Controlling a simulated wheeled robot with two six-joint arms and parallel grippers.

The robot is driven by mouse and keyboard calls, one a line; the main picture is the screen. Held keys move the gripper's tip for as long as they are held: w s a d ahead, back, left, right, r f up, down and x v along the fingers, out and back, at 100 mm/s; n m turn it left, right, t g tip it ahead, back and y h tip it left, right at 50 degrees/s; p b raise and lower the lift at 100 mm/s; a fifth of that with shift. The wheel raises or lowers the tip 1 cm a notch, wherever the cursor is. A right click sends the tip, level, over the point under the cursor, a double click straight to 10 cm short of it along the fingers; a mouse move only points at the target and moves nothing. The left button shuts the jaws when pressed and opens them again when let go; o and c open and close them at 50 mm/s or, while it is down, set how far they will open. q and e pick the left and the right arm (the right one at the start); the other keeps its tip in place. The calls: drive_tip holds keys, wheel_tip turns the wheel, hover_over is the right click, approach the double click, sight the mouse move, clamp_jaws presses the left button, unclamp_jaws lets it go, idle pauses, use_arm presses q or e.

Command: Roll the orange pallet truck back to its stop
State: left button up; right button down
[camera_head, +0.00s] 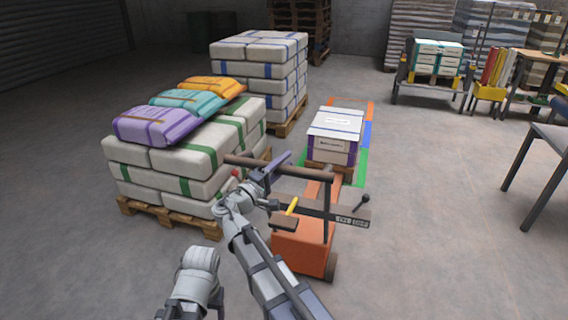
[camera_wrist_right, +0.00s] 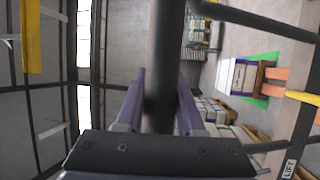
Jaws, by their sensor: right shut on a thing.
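The orange pallet truck (camera_head: 303,251) stands in the lower middle of the head view, its forks pointing away toward a pallet with a white and purple box stack (camera_head: 336,128). Its dark crossbar handle (camera_head: 312,174) is raised at the near end. My right gripper (camera_head: 279,172) is shut on this handle; in the right wrist view its purple fingers (camera_wrist_right: 162,100) lie on either side of the dark bar (camera_wrist_right: 165,50). Part of my left arm shows at the bottom of the head view, but its gripper does not. How far the forks reach under the pallet is hidden.
A pallet of white sacks (camera_head: 190,181) with coloured sacks on top stands close left of the truck. A taller sack stack (camera_head: 258,68) is behind it. Orange, blue and green floor markings (camera_head: 366,134) surround the box pallet. Open floor lies right; a table (camera_head: 540,150) stands at the right edge.

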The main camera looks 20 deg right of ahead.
sight(280, 171)
drive_tip(key=s, duration=0.1)
drive_tip(key=s+a, duration=0.2)
drive_tip(key=s, duration=0.1)
drive_tip(key=shift+a+f, duration=0.1)
drive_tip(key=shift+a, duration=0.15)
drive_tip(key=shift+w, duration=0.1)
drive_tip(key=c, duration=0.5)
unclamp_jaws()
